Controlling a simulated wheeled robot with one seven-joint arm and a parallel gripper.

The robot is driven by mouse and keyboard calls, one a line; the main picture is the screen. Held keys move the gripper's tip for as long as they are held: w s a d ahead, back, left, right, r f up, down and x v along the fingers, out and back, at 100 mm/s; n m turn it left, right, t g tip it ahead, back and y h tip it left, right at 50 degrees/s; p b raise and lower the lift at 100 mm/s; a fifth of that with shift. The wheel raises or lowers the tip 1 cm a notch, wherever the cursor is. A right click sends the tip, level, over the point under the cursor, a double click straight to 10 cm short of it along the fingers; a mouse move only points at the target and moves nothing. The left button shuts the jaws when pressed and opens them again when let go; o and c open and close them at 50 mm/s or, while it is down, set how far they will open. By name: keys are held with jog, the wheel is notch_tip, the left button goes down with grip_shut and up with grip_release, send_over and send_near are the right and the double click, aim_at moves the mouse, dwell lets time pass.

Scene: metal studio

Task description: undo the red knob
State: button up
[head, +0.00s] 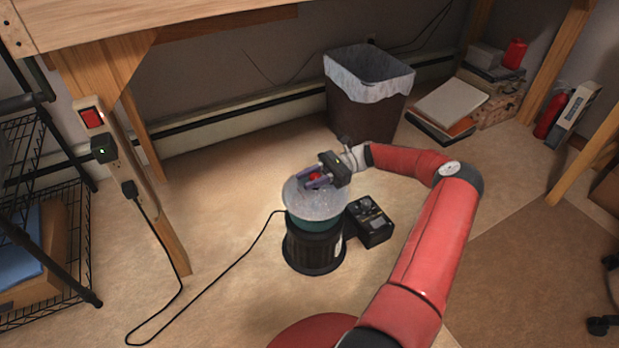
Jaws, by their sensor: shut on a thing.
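The red knob (314,177) sits on top of a round, clear-domed device with a teal band (309,219) and a black base (314,250), standing on the floor. My gripper (314,180) comes in from the right, just above the dome, with its fingers on either side of the knob. It is shut on the knob, which is partly hidden between the fingers. The exact contact is too small to make out.
A black control box (370,222) stands right of the device. A black cord (230,270) runs left to a power strip (105,150) on the table leg. A lined bin (365,105) stands behind; boxes (450,105) lie at back right. A wire rack (45,230) is at left.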

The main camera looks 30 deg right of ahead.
jog(key=shift+s+f+n+g+h, duration=0.15)
jog(key=shift+n+g+h, duration=0.15)
jog(key=shift+n+g, duration=0.65)
jog(key=shift+s+r+n+g+h, duration=0.1)
jog(key=shift+n+g+h, duration=0.3)
jog(key=shift+g, duration=0.85)
jog(key=shift+s+f+n+g+h, duration=0.1)
jog(key=shift+s+n+g+h, duration=0.1)
jog(key=shift+n+g, duration=0.8)
jog(key=shift+g, duration=0.3)
jog(key=o, duration=1)
jog(key=shift+d, duration=0.1)
